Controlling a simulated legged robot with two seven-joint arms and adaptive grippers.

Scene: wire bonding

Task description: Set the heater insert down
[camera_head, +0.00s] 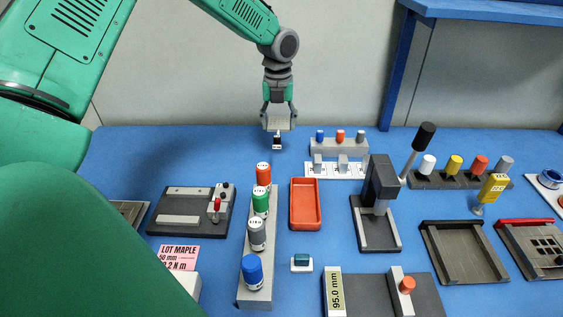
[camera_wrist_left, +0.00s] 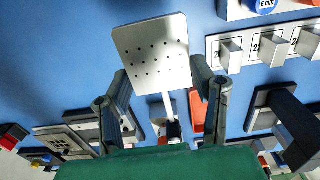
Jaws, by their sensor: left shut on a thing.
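My left gripper (camera_head: 278,122) is above the far part of the blue table and shut on the heater insert. In the left wrist view the fingers (camera_wrist_left: 162,88) stand on both sides of the insert, a pale flat metal plate (camera_wrist_left: 152,52) with rows of small holes. A thin white stem and a small dark end show below the plate; they seem joined to it. In the head view a small black and white piece (camera_head: 277,143) hangs below the fingers. The gap between it and the table is hard to judge. My right gripper is not in view.
Below the gripper stand a row of capped bottles in a grey rack (camera_head: 262,284) and a red tray (camera_head: 305,204). A numbered white rail (camera_head: 335,170) and a small bottle rack (camera_head: 338,147) are to the right. A toggle fixture (camera_head: 178,222) stands left. The back left table is clear.

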